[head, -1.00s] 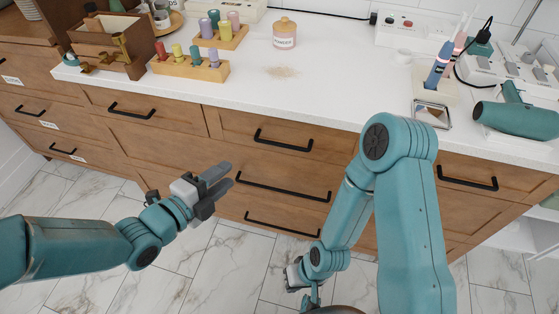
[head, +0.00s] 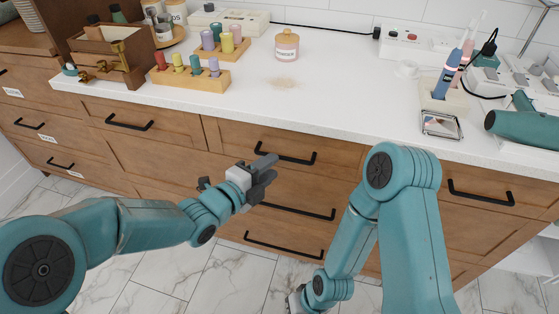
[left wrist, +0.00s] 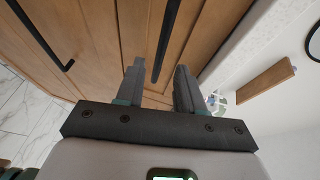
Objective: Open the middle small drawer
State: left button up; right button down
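The middle small drawer (head: 240,140) is a shut wooden front in the top row under the white counter. Its black bar handle (head: 298,159) shows in the head view, its left end close to my left gripper (head: 267,172). In the left wrist view the dark bar of a handle (left wrist: 166,40) runs down toward the gap between the two fingertips of my left gripper (left wrist: 157,82). The fingers are apart, and nothing is clamped; I cannot tell contact. My right gripper (head: 297,300) is low at the bottom of the head view, partly hidden, its opening unclear.
Lower drawers with black handles (head: 283,246) lie below, and other top drawers have handles at left (head: 129,124) and right (head: 481,194). The counter (head: 340,100) holds a peg block (head: 190,78), jar (head: 287,46), toothbrush stand (head: 445,100) and hairdryer (head: 520,122). Marble floor lies in front.

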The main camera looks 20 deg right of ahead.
aim_at(282, 159)
pick_arm(q)
jog(key=shift+x, duration=2.3)
pick_arm(e)
jog(key=shift+f, duration=0.1)
pick_arm(q)
grip_shut()
pick_arm(e)
jog(key=shift+f, duration=0.15)
